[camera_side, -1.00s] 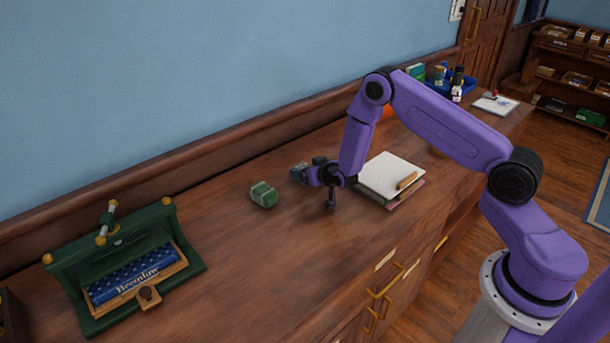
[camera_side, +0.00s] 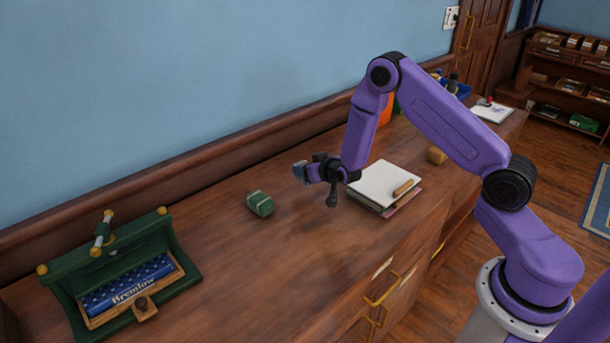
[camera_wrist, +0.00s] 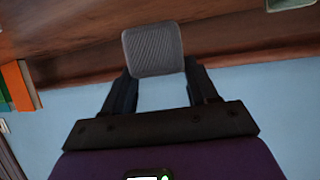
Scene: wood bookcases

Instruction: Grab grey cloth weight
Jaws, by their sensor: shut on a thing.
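The grey cloth weight (camera_wrist: 154,51) is a rounded, ribbed grey block between my fingers in the wrist view. My gripper (camera_wrist: 160,78) is shut on it. In the side view my gripper (camera_side: 309,172) is above the wooden counter, left of the notebooks, and the weight shows as a small grey-blue shape (camera_side: 299,173) at its tip. The weight appears raised off the counter. Its far side is hidden.
A green wrapped block (camera_side: 260,204) sits on the counter left of my gripper. A green stand with a blue "Bremlow" book (camera_side: 131,283) is at the front left. Stacked notebooks (camera_side: 379,184) lie to the right. The counter between is clear.

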